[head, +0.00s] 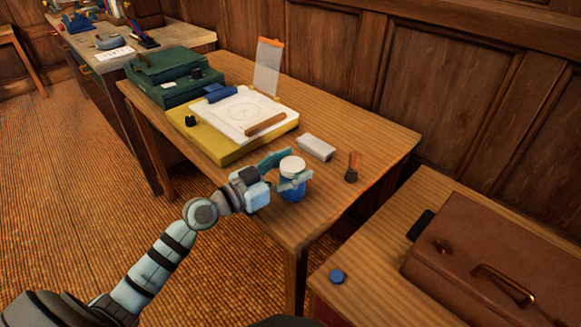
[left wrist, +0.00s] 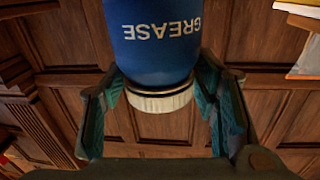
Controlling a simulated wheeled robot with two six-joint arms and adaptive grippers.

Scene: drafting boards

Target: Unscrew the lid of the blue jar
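The blue jar (head: 292,192) stands upright on the near right part of the wooden table, with a cream lid (head: 292,165) on top. In the left wrist view the jar (left wrist: 158,40) appears upside down with the word GREASE on it, and the lid (left wrist: 161,101) is below it in the picture. My left gripper (head: 286,167) is level with the lid, one finger on each side. In the left wrist view its fingers (left wrist: 160,88) look spread, with narrow gaps beside the lid. My right gripper is not in view.
A grey-white block (head: 316,147) and a brush with a brown handle (head: 352,167) stand near the jar. A yellow board with white paper (head: 240,113) lies behind to the left. A brown case (head: 485,262) and a blue disc (head: 337,276) are on the nearer table.

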